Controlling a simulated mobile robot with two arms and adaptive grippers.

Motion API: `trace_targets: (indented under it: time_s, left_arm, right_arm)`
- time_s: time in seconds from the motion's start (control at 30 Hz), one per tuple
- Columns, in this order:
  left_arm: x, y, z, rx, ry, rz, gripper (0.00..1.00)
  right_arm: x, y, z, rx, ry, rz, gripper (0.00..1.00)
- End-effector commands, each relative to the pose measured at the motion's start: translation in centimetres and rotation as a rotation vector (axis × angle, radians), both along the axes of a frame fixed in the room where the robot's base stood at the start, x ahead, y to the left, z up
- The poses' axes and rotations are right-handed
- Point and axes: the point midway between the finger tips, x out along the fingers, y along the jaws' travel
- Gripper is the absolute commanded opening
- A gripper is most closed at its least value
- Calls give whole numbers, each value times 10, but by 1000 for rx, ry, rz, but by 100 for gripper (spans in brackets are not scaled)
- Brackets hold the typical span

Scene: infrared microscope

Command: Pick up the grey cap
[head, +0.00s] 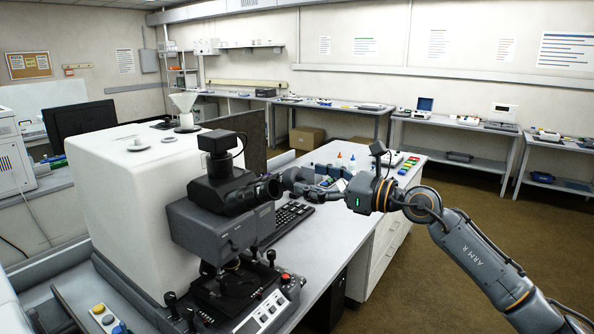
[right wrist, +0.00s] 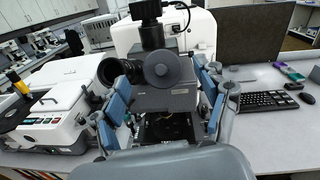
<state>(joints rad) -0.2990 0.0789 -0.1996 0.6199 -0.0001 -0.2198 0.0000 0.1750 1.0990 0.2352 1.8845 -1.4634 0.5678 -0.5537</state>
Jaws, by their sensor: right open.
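The grey cap (right wrist: 162,70) shows in the right wrist view as a round grey disc, which appears to sit on one eyepiece of the dark microscope (head: 212,228). The other eyepiece (right wrist: 110,71) beside it shows a bare dark lens. My right gripper (head: 292,180) is open in front of the eyepieces, coming in from the right. In the right wrist view its blue-padded fingers (right wrist: 164,88) stand either side of the cap, and I see no contact. In the head view I cannot make out the cap clearly. My left gripper is not in view.
A keyboard (head: 285,222) lies on the bench beside the microscope. Small bottles (head: 345,162) and coloured blocks (head: 406,166) stand farther back. A large white housing (head: 115,190) adjoins the microscope. The floor on the right is open.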

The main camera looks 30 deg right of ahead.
Motion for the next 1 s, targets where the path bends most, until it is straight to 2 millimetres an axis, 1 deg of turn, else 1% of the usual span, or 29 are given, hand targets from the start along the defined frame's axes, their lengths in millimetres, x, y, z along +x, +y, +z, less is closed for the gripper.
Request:
trace_targets:
  time_s: [0.03,0.13,0.27,0.5,0.67,0.7,1.0]
  left_arm:
    - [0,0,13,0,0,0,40]
    - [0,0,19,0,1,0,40]
    - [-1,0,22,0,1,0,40]
    - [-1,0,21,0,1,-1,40]
    - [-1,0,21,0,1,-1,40]
    - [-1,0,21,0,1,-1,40]
    - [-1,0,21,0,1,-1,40]
  right_arm:
    - [7,2,9,4,-4,1,74]
    - [18,7,6,4,-3,0,74]
    - [25,11,3,0,-1,0,74]
    - [26,11,0,0,0,0,74]
    - [26,11,0,0,0,0,41]
    - [26,11,0,0,0,0,39]
    - [26,11,0,0,0,0,39]
